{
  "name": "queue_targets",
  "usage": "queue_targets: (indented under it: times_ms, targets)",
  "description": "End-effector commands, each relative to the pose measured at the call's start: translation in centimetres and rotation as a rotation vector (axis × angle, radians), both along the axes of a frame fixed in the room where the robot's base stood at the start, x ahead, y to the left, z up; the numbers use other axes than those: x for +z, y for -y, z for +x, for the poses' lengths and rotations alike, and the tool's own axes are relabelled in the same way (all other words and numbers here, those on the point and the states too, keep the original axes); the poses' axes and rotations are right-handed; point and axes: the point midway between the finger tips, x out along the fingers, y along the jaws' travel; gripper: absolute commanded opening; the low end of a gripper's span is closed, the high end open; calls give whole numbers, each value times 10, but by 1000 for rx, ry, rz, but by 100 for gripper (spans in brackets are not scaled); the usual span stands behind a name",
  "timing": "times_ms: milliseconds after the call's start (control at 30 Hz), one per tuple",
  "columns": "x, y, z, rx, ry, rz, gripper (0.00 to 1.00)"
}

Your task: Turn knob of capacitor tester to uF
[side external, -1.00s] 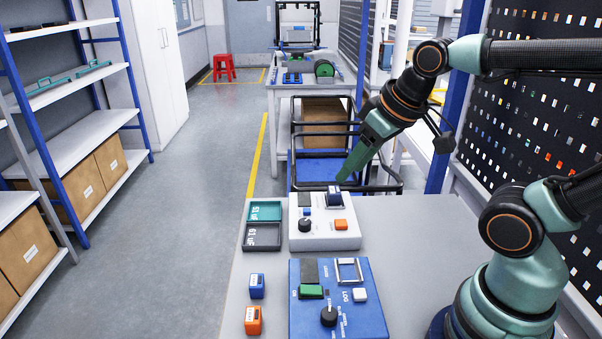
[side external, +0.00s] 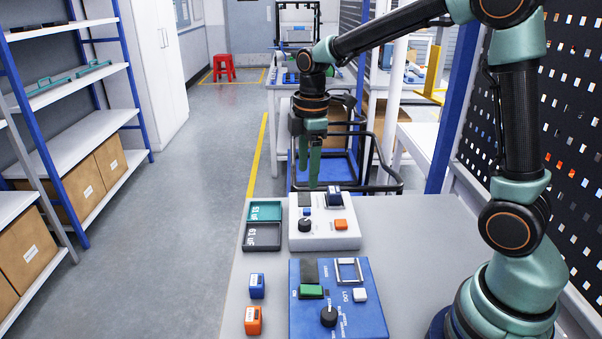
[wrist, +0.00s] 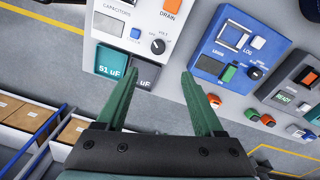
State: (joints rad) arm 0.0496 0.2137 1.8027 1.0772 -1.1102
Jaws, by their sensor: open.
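The capacitor tester is a white box (side external: 325,238) on the grey table, with a round black knob (side external: 305,225) at its lower left, an orange button (side external: 341,224) and a dark display (side external: 304,199). A blue block (side external: 334,197) sits in its slot. My gripper (side external: 311,184) points down above the tester's far side, open and empty, apart from the knob. In the wrist view the knob (wrist: 158,46) lies ahead, between the lines of my open fingers (wrist: 157,76). The small marks around the knob are too blurred to read its setting surely.
A teal tray (side external: 265,211) and a dark grey tray (side external: 262,237) sit against the tester's left. A blue tester box (side external: 370,312) with its own black knob is nearer. Blue (side external: 257,286) and orange (side external: 253,320) blocks stand left. The table right of the tester is clear.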

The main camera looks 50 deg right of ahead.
Motion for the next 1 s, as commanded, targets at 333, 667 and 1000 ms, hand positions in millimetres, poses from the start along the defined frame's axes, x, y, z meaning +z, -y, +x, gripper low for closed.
queue_targets:
  times_ms: [333, 667, 1000]
  targets:
    - [-27, 3, 11, 121, -52, 0, 69]
    - [-85, 3, 10, 118, -54, 0, 69]
    - [-132, 3, 11, 118, -50, -1, 69]
